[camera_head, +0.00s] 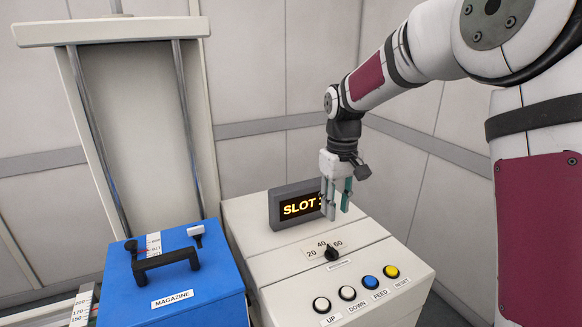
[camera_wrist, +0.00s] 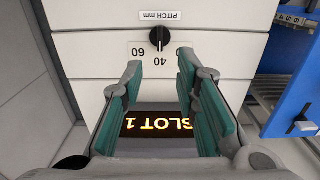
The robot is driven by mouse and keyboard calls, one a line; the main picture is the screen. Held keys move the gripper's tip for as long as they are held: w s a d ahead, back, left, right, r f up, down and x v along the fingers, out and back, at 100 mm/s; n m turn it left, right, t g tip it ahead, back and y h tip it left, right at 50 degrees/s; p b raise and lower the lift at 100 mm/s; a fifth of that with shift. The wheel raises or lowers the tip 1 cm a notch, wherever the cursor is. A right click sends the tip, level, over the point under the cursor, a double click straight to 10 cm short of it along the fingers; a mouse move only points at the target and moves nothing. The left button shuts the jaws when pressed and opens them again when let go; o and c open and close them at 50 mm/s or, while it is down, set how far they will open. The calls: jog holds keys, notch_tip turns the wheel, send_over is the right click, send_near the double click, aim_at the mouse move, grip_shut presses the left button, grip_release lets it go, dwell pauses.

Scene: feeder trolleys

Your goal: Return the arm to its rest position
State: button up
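My arm reaches in from the right in the head view, with my gripper (camera_head: 338,207) pointing down above the white control box (camera_head: 258,235). The gripper's green-padded fingers are apart with nothing between them; the wrist view also shows this gap (camera_wrist: 159,66). Behind the fingers is the dark display (camera_head: 296,206) with glowing text, reading "SLOT 1" in the wrist view (camera_wrist: 158,123). The fingers partly cover the display in both views. I cannot tell the exact clearance between the fingertips and the box.
A black pitch knob (camera_head: 333,253) points near 40. UP, DOWN, FEED and RESET buttons line the box's front. A blue magazine (camera_head: 195,296) with a black handle (camera_head: 165,262) stands left. Behind it rises a tall frame with two rods (camera_head: 187,115). Grey panelled walls enclose the back.

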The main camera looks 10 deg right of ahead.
jog(key=s+r+t, duration=0.1)
jog(key=s+r, duration=0.6)
jog(key=s, duration=0.1)
jog(key=s+r+m+t, duration=0.1)
jog(key=s+r+t, duration=0.1)
jog(key=s, duration=0.8)
jog(key=s+r+m+t, duration=0.1)
jog(key=s+m+t, duration=0.1)
jog(key=s, duration=0.9)
jog(key=shift+s+r+m+t, duration=0.25)
jog(key=shift+r+m+t, duration=0.05)
jog(key=shift+r, duration=0.05)
